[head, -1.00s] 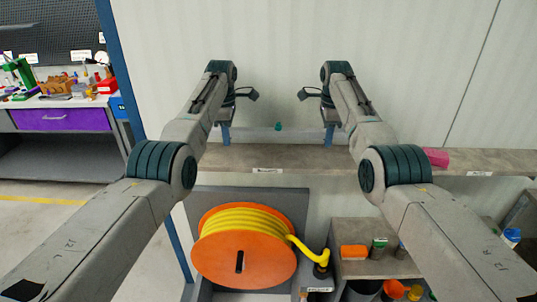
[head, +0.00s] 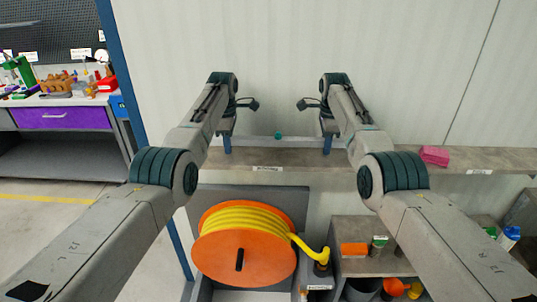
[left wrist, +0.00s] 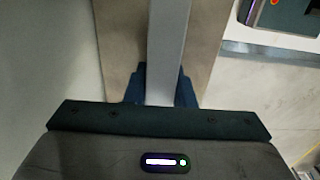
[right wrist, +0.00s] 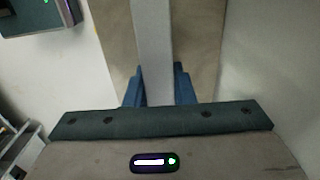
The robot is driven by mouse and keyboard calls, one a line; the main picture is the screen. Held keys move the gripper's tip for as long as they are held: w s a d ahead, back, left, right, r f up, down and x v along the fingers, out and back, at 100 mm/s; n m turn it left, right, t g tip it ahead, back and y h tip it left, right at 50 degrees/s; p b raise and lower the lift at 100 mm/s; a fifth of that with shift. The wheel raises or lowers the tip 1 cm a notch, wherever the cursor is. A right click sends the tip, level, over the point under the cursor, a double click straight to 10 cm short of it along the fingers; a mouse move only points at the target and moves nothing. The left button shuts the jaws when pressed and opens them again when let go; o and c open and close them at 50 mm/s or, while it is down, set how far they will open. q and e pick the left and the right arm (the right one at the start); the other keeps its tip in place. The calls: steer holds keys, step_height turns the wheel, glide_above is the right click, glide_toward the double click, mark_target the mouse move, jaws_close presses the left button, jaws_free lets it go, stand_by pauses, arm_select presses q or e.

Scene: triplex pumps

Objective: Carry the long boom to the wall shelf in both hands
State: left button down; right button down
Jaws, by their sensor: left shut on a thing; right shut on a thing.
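The long boom (head: 275,143) is a pale grey bar lying level across both grippers, with a small teal knob (head: 278,136) showing near its middle. My left gripper (head: 227,145) is shut on its left part; in the left wrist view the boom (left wrist: 168,45) runs between the blue fingers (left wrist: 162,88). My right gripper (head: 327,143) is shut on its right part; the right wrist view shows the boom (right wrist: 154,45) between the fingers (right wrist: 158,88). The boom is over the wall shelf (head: 300,158), close to its surface. I cannot tell whether it touches.
A pink block (head: 435,155) lies on the shelf to the right. Below stand an orange reel with yellow hose (head: 243,256) and a lower shelf (head: 375,265) with small items. A pale wall (head: 290,50) rises behind. A workbench (head: 60,118) is at the left.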

arm_select(q)
steer(key=c, duration=1.6)
jaws_free()
steer(key=shift+d+f, duration=0.1)
steer(key=shift+f, duration=0.1)
arm_select(e)
steer(key=c, duration=1.6)
jaws_free()
steer(key=shift+a+f, duration=0.1)
steer(key=shift+f, duration=0.1)
arm_select(q)
steer(key=o, duration=0.3)
arm_select(e)
steer(key=o, duration=0.3)
arm_select(q)
steer(key=shift+o, duration=0.3)
steer(key=shift+s+r, duration=0.15)
arm_select(e)
steer(key=shift+o, duration=0.3)
steer(key=shift+s+r, duration=0.15)
arm_select(q)
step_height(320, 180, up, 12)
steer(key=shift+f, duration=0.25)
steer(key=shift+r, duration=0.2)
arm_select(e)
steer(key=shift+r, duration=0.45)
step_height(320, 180, up, 11)
